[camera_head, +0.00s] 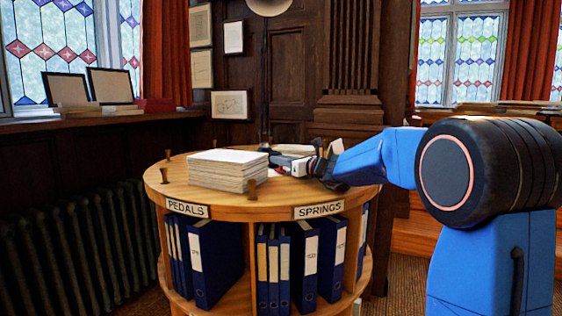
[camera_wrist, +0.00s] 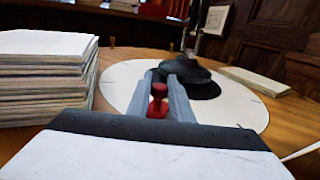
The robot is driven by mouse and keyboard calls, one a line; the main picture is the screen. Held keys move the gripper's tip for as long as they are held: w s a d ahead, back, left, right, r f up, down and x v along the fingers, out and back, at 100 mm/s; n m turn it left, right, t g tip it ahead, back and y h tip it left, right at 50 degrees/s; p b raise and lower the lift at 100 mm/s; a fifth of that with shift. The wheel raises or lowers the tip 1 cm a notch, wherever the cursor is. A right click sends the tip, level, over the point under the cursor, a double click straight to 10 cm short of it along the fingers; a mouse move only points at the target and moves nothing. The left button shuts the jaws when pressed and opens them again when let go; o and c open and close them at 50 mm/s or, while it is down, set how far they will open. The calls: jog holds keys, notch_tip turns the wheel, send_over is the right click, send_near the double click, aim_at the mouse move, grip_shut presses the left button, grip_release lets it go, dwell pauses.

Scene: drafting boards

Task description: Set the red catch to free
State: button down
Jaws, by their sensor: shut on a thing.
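The red catch (camera_wrist: 158,92) shows in the wrist view as a small red knob on a wider red base. It sits between the two grey fingers of my gripper (camera_wrist: 166,80), which are shut on it. A pale round plate (camera_wrist: 125,83) lies on the wooden top behind and around it, with a dark rounded piece (camera_wrist: 203,82) just beyond the fingers. In the head view my gripper (camera_head: 275,158) reaches low over the round table top from the right. The catch is mostly hidden there, and its setting cannot be read.
A tall paper stack (camera_head: 226,178) stands left of my gripper on the round table (camera_head: 300,198). It is close to the gripper in the wrist view (camera_wrist: 45,85). Small wooden pegs (camera_head: 252,190) ring the table's edge. A thin pale block (camera_wrist: 255,82) lies behind on the right.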

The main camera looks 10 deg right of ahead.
jog(key=w, duration=0.3)
jog(key=shift+w+a, duration=0.1)
jog(key=shift+a, duration=0.15)
jog(key=c, duration=1.6)
grip_release()
jog(key=shift+o, duration=0.2)
jog(key=v, duration=1.2)
jog(key=shift+w, duration=0.1)
